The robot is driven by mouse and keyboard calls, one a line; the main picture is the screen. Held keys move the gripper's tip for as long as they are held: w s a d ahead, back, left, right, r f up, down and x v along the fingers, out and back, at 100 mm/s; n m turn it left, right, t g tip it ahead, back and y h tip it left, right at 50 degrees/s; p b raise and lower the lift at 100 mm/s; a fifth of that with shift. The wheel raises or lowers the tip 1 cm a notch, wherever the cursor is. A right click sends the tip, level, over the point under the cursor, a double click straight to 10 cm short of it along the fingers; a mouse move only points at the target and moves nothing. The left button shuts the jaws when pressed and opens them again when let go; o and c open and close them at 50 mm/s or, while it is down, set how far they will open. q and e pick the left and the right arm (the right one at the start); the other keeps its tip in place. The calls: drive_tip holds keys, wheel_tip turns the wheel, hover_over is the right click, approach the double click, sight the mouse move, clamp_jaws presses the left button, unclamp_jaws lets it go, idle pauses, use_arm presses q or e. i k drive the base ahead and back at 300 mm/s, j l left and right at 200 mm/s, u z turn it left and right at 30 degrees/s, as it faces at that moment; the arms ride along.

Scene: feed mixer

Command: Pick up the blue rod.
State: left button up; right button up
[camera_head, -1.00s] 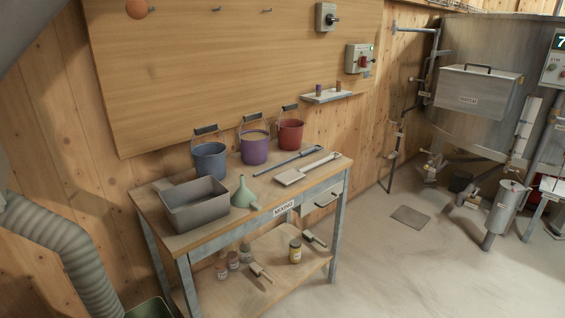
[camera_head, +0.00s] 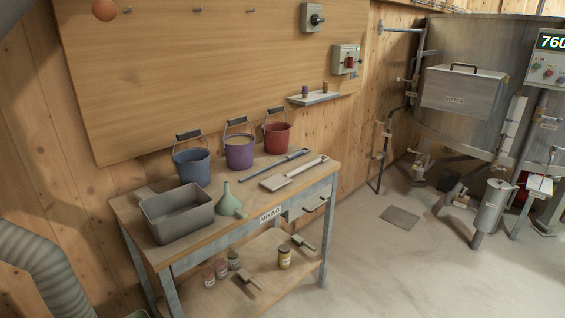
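The blue rod (camera_head: 273,166) lies flat on the wooden tabletop of the mixing table (camera_head: 221,236). It runs diagonally, in front of the purple bucket and the red bucket. A long-handled scoop or paddle (camera_head: 294,174) with a pale flat head lies beside it on the near side, roughly parallel. Neither of my grippers shows in the head view.
A blue bucket (camera_head: 191,167), purple bucket (camera_head: 239,152) and red bucket (camera_head: 277,137) line the table's back. Jars and brushes lie on the lower shelf. The floor (camera_head: 370,260) to the right is mostly clear.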

sight(299, 152)
drive_tip(key=i+l+u, duration=0.1)
drive_tip(key=u, duration=0.3)
drive_tip(key=i+l+u, duration=0.1)
drive_tip(key=u, duration=0.25)
drive_tip(key=i+l+u, duration=0.15)
drive_tip(key=l, duration=0.2)
drive_tip(key=i+l+u, duration=0.1)
drive_tip(key=l, duration=0.25)
drive_tip(key=i+l+u, duration=0.15)
drive_tip(key=l, duration=0.2)
drive_tip(key=i+l+u, duration=0.1)
drive_tip(key=l, duration=0.3)
drive_tip(key=i+l+u, duration=0.15)
drive_tip(key=l, duration=0.25)
